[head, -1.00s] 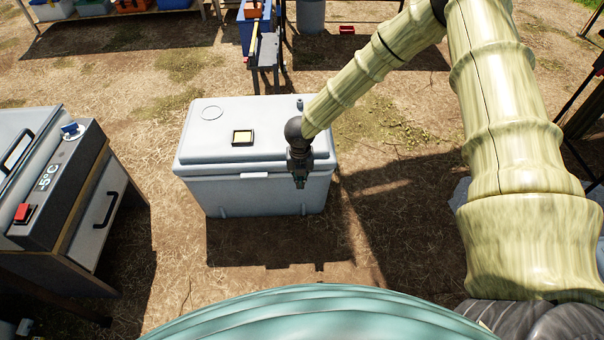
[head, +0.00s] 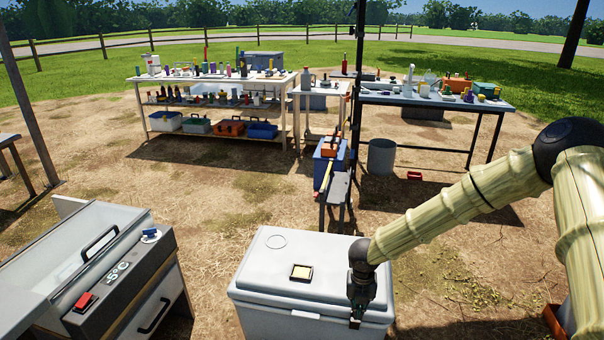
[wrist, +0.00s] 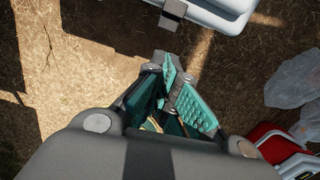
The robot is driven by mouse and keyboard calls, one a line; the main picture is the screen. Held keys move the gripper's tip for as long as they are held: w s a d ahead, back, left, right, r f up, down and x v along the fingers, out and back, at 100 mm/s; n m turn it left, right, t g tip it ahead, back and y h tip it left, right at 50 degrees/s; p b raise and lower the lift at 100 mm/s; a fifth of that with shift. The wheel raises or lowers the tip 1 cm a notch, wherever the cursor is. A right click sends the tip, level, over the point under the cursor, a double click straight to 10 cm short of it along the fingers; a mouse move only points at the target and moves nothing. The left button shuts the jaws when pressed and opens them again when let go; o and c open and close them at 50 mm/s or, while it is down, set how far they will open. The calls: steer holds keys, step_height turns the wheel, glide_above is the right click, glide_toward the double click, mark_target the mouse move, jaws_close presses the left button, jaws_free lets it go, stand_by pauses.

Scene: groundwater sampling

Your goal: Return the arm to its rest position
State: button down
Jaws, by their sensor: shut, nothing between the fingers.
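My gripper (head: 356,318) hangs at the end of my bamboo-patterned arm, fingers pointing down, in front of the right front part of the white cooler in the head view. In the wrist view my gripper (wrist: 172,72) shows its teal-padded fingers drawn together with nothing held between them. The white cooler (head: 290,312) is closed, with a small yellow-topped square on its lid. Its edge and a dark latch also show at the top of the wrist view (wrist: 222,12). The gripper appears apart from the cooler, over bare ground.
A freezer unit (head: 125,285) reading -5°C stands at left. Behind are a shelf table (head: 215,78) with bottles and a dark worktable (head: 430,98). A grey bin (head: 381,157) stands below it. Plastic bags (wrist: 292,80) and a red-and-white object (wrist: 283,150) lie right in the wrist view.

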steer(key=s+d+f+n, duration=0.1)
steer(key=s+f+n, duration=0.4)
steer(key=s+n, duration=0.5)
steer(key=s+d+f+n+t, duration=0.1)
steer(key=s+f+n, duration=0.4)
steer(key=s+n, duration=0.6)
steer(key=s+d+f+n, duration=0.1)
steer(key=s+f+n, duration=0.4)
steer(key=s+n, duration=0.5)
steer(key=s+r+n+g, duration=0.1)
steer(key=s+r+n, duration=0.1)
steer(key=s+n, duration=0.6)
step_height(320, 180, up, 18)
steer(key=m+p, duration=0.1)
steer(key=p, duration=1.8)
steer(key=shift+s+r, duration=0.2)
steer(key=shift+s, duration=0.2)
